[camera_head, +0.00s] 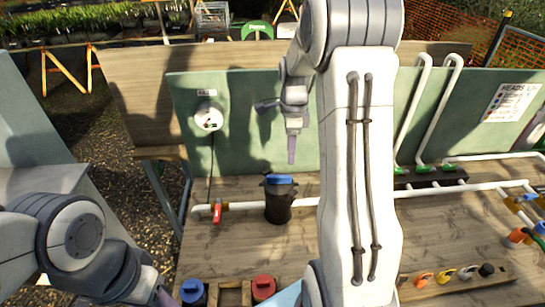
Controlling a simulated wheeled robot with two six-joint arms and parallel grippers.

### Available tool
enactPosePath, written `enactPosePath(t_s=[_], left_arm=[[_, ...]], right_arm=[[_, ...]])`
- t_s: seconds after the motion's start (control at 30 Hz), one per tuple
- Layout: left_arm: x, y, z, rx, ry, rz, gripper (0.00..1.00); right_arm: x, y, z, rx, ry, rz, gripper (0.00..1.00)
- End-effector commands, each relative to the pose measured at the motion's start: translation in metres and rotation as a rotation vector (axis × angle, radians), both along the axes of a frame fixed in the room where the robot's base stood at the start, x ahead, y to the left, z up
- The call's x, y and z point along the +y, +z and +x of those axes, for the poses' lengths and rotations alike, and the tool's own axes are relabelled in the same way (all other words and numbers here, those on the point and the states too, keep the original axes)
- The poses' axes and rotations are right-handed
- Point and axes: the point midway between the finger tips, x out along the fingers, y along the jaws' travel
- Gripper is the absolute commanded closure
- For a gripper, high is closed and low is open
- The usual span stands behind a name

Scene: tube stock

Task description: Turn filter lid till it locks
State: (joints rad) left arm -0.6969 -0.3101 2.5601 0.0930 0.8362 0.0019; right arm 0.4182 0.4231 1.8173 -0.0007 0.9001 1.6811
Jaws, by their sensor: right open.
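A black filter housing (279,207) stands upright on the wooden bench, joined to the white pipe line. Its blue lid (279,180) sits on top; how far it is turned I cannot tell. My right gripper (278,135) is open and empty, above and behind the lid in the picture, apart from it. My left arm comes in at the lower left. Only a bit of my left gripper (164,297) shows at the bottom edge, and its jaws are cut off.
A red-handled valve (217,212) sits on the pipe left of the housing. A blue-capped part (192,291) and a red-capped part (263,288) stand at the front in a wooden rack. A green back panel (240,150) rises behind. My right arm hides the bench's middle.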

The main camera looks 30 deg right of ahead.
Motion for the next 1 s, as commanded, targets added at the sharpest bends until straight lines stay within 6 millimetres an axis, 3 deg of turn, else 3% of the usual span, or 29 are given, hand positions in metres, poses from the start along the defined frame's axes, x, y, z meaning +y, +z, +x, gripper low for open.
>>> enactPosePath(t_s=[0.53,0.7,1.0], left_arm=[[0.0,0.024,0.0,0.0,-0.004,0.0,0.5],[0.0,0.027,0.0,0.0,-0.005,0.0,0.5],[0.0,0.026,0.0,0.0,-0.005,0.0,0.5]], right_arm=[[0.002,-0.085,-0.001,0.005,0.006,0.003,0.47],[0.002,-0.097,-0.001,0.003,0.007,0.002,0.47],[0.003,-0.099,0.0,0.001,0.009,0.0,0.47]])
